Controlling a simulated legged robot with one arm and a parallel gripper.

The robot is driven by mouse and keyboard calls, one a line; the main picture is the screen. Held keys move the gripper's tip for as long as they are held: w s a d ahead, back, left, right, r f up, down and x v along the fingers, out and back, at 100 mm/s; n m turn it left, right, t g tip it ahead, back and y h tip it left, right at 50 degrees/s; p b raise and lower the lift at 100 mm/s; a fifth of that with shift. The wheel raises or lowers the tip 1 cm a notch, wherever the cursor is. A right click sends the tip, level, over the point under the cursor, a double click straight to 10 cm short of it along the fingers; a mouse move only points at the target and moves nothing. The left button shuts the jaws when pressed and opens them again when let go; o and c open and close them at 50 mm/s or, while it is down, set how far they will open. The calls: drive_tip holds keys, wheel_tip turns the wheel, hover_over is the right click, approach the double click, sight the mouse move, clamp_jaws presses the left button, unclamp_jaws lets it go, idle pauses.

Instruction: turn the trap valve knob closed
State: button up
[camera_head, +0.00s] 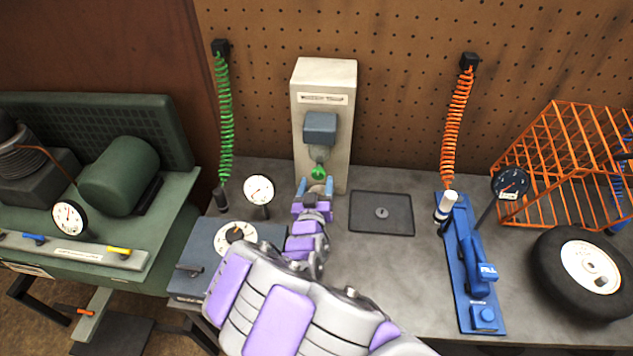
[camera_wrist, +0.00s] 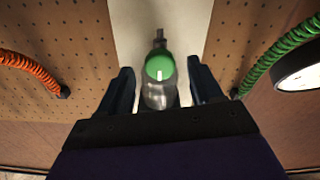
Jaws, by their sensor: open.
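The trap valve knob is a small green knob (camera_head: 318,172) at the bottom of the trap unit (camera_head: 322,128), on a pale upright panel (camera_head: 342,90). My gripper (camera_head: 315,187) is just below and in front of the knob, its two blue fingers open. In the wrist view the green knob (camera_wrist: 160,66) has a white mark and sits between and slightly beyond the open fingers (camera_wrist: 160,90). The fingers look apart from it on both sides. A grey rounded body (camera_wrist: 158,95) shows beside the knob, between the fingers.
A gauge (camera_head: 258,190) and a blue-grey box with a dial (camera_head: 235,238) stand left of my arm. A dark tray (camera_head: 381,213) lies to the right. A green coiled hose (camera_head: 225,115) hangs left, an orange one (camera_head: 457,125) right. Bench between tray and blue tool (camera_head: 472,265) is clear.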

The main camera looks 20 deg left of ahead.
drive_tip(key=shift+x, duration=1.1)
drive_tip(key=shift+c, duration=0.5)
drive_tip(key=c, duration=0.9)
drive_tip(key=shift+c, duration=0.2)
